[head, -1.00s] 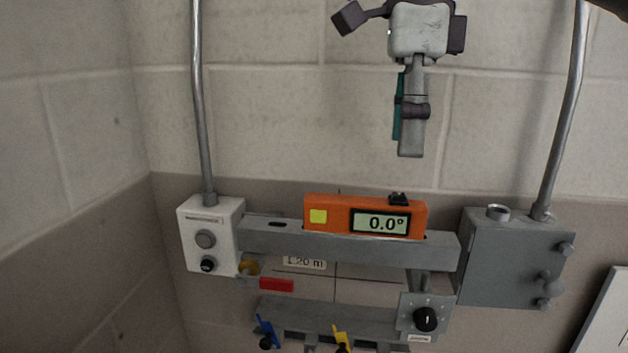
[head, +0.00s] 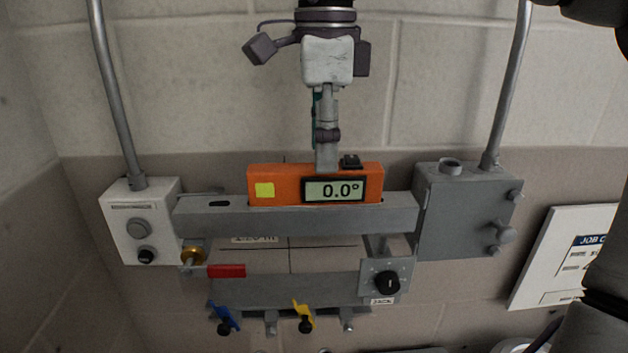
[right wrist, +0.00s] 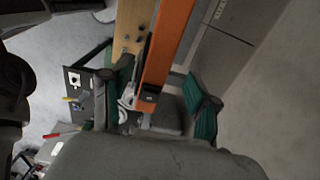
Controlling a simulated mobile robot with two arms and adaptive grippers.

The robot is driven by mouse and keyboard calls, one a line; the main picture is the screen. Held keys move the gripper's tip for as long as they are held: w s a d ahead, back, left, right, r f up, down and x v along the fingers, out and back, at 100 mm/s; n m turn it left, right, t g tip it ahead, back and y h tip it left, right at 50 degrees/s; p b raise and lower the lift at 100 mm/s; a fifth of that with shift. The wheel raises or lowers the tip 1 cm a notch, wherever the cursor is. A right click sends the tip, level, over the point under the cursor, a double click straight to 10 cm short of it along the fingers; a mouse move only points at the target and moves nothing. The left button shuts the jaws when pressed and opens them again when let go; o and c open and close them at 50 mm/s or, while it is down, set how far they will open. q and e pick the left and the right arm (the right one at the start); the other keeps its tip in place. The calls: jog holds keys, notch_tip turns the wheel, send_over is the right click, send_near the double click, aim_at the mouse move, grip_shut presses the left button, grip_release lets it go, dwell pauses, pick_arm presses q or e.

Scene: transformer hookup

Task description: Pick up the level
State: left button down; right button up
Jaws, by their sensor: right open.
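The level (head: 316,184) is an orange bar with a yellow square and a display reading 0.0°. It lies flat along the top of a grey beam (head: 300,221). My right gripper (head: 326,168) points down from above in the head view, seen edge-on, its lower finger end at the level's top edge near the middle. In the right wrist view the orange level (right wrist: 165,60) runs between the two spread, green-padded fingers of the right gripper (right wrist: 155,97). The gripper is open; I cannot tell whether a finger touches the level. My left gripper is not in view.
A white box (head: 140,222) with a conduit stands left of the beam, and a grey box (head: 467,212) with a conduit stands right. Below are a red handle (head: 226,271), a dial (head: 386,282), and blue and yellow levers. A white job sheet (head: 563,258) is at right.

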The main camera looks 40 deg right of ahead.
aim_at(324, 177)
jog(key=f+p, duration=0.1)
jog(key=f, duration=0.2)
jog(key=shift+s+f+p, duration=0.2)
jog(key=shift+f+p, duration=0.05)
jog(key=shift+p, duration=0.15)
jog(key=shift+f, duration=0.65)
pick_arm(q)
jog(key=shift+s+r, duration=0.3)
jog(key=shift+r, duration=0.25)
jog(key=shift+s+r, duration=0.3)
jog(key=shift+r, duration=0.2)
pick_arm(e)
jog(key=shift+w, duration=0.1)
grip_shut()
